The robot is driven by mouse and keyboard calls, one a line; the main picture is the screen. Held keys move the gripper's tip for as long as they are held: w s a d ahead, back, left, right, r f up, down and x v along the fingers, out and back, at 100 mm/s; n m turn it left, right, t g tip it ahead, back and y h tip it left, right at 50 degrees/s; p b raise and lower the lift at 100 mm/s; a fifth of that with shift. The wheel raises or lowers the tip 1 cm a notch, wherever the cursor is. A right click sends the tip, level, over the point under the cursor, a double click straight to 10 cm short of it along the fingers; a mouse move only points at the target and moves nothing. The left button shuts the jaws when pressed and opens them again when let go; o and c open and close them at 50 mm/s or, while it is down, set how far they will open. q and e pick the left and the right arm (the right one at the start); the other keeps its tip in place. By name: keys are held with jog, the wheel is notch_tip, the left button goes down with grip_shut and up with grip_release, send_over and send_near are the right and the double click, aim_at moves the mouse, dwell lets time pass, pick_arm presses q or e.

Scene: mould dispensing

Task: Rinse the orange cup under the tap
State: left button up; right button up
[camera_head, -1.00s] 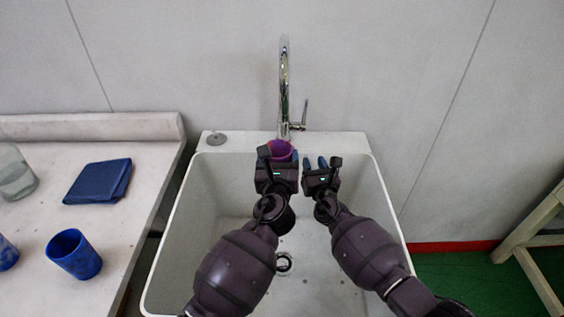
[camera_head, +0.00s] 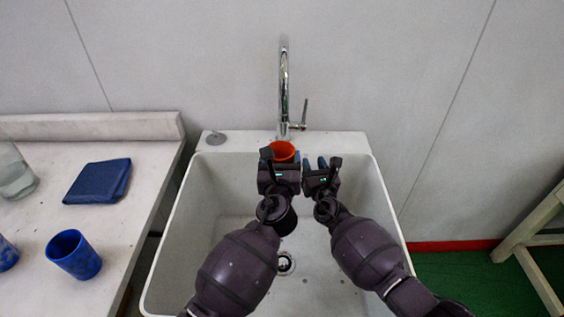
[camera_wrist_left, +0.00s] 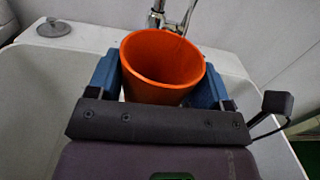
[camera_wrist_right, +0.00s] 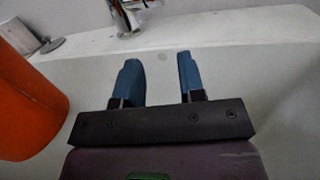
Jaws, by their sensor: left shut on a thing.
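The orange cup (camera_head: 282,150) is upright over the back of the sink, below the tap (camera_head: 284,90). In the left wrist view the cup (camera_wrist_left: 163,62) sits between the blue fingers of my left gripper (camera_wrist_left: 158,75), which is shut on it. Its visible inside is plain orange. No water shows from the tap. My right gripper (camera_head: 315,163) is just right of the cup, open and empty. In the right wrist view its two blue fingers stand apart (camera_wrist_right: 161,80), with the cup (camera_wrist_right: 25,110) at the left edge.
The white sink (camera_head: 178,215) surrounds both hands, with a drain (camera_head: 285,263) in its floor. The tap lever (camera_head: 304,112) is right of the spout. On the left counter (camera_head: 115,250) are a blue cup (camera_head: 74,255), a folded blue cloth (camera_head: 98,181) and a clear container (camera_head: 14,175).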

pick_arm(q)
jog(key=shift+w+a+f, duration=0.1)
jog(key=shift+a+f, duration=0.1)
jog(key=shift+f, duration=0.3)
pick_arm(e)
jog(key=shift+s+a+f, duration=0.1)
jog(key=shift+s+f, duration=0.1)
jog(key=shift+f, duration=0.35)
jog(key=shift+s+f, duration=0.2)
jog(key=shift+f, duration=0.3)
jog(key=shift+r, duration=0.1)
pick_arm(q)
jog(key=shift+s+r+p, duration=0.1)
jog(key=shift+s+p, duration=0.4)
jog(key=shift+p, duration=0.05)
jog(key=s+p, duration=0.2)
jog(key=s, duration=0.6)
jog(key=shift+r, duration=0.25)
pick_arm(e)
notch_tip(320, 180, up, 6)
jog(key=w, duration=0.1)
jog(key=shift+d+r, duration=0.2)
jog(key=shift+d, duration=0.05)
